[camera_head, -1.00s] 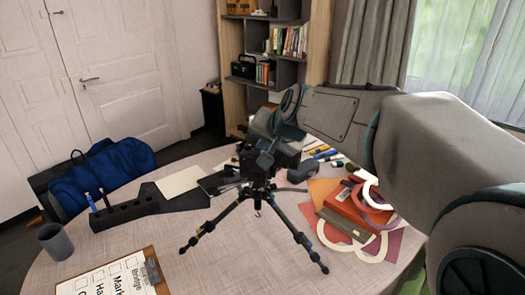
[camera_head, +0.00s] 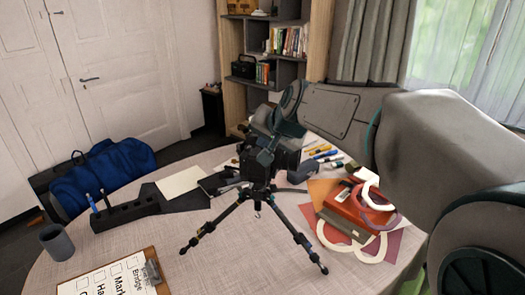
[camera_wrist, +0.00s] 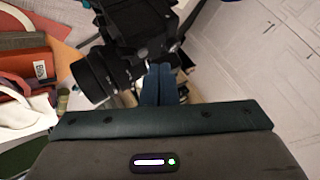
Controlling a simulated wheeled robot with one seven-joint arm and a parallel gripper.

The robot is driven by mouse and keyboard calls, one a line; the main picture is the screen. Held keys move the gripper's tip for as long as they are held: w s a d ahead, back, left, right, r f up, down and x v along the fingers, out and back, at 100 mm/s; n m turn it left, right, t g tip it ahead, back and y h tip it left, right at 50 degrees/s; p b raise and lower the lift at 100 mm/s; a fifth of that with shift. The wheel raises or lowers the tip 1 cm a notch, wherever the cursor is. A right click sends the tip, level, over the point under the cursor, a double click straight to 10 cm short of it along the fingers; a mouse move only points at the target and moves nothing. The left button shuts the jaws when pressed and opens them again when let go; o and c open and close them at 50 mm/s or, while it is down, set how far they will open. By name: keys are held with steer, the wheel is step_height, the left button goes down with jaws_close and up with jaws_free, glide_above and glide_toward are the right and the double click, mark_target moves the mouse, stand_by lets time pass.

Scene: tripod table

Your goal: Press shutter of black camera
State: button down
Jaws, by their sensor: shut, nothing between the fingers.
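The black camera (camera_head: 280,158) stands on a black tripod (camera_head: 257,196) on the round table. In the wrist view the camera (camera_wrist: 137,25) fills the top middle, with its lens (camera_wrist: 100,75) pointing down and left. My gripper (camera_head: 266,158) reaches the camera from above in the head view and hides part of it. In the wrist view my gripper (camera_wrist: 159,70) has its fingers together and empty, with the tips close to the camera body beside the lens. I cannot tell whether the tips touch it. The shutter button cannot be made out.
A red box and paper rings (camera_head: 350,212) lie right of the tripod. A clipboard (camera_head: 150,268), a grey cup (camera_head: 57,242) and a black pen holder (camera_head: 125,211) are on the left. Markers (camera_head: 322,151) lie behind. The table (camera_head: 215,270) is clear around the tripod's front legs.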

step_height(320, 180, up, 5)
steer(key=p, duration=0.3)
steer(key=shift+p, duration=0.3)
stand_by(0.3)
steer(key=s+d+f+n+g+h, duration=0.1)
steer(key=s+d+f, duration=0.4)
steer(key=s, duration=0.3)
steer(key=s+d+f+n+g+h, duration=0.1)
steer(key=s+d+f+g+h, duration=0.1)
steer(key=s+d+f, duration=0.3)
steer(key=s+d+f+n+g+h, duration=0.1)
steer(key=s+d+f, duration=0.4)
steer(key=s, duration=0.6)
steer(key=shift+s+d+f+g, duration=0.15)
steer(key=shift+s+f+g, duration=0.1)
steer(key=shift+g, duration=0.35)
